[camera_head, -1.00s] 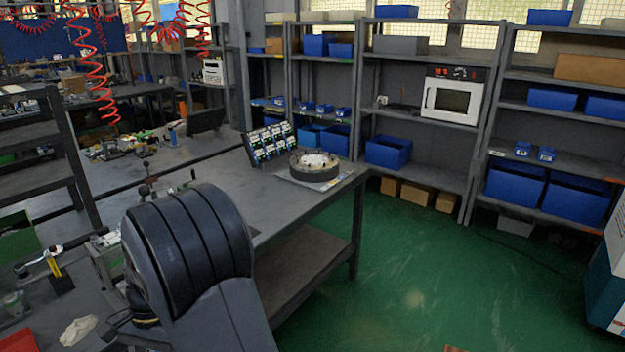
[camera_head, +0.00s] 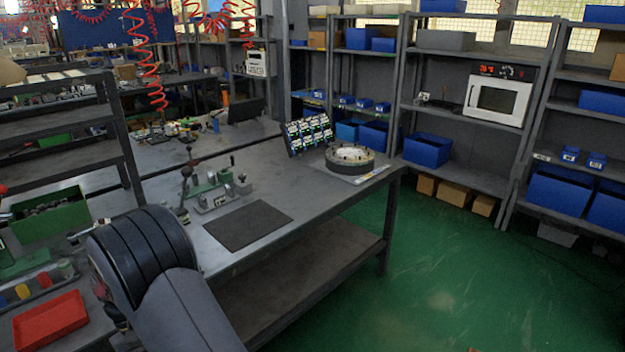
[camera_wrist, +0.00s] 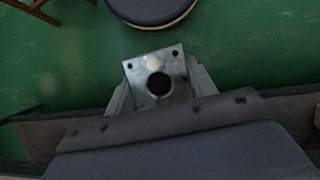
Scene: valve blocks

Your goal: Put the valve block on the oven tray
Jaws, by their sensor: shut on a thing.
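The valve block (camera_wrist: 150,63) is a silver-grey metal block with a large dark round hole and small holes at its corners. It shows in the wrist view, held between the two fingers of my gripper (camera_wrist: 160,88), which is shut on it. Green floor shows beyond it. In the head view my arm's dark rounded link covers the lower left, and neither gripper nor block can be seen there. A white oven (camera_head: 497,98) with a dark window and a lit red display stands on a shelf at the right. I cannot make out an oven tray.
A grey workbench (camera_head: 225,262) carries a dark mat (camera_head: 248,224), a green clamp fixture (camera_head: 210,196) and a round ring-shaped part (camera_head: 350,158). A red tray (camera_head: 50,320) lies at lower left. A blue bin (camera_head: 427,149) sits below the oven. Green floor (camera_head: 440,270) is clear at right.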

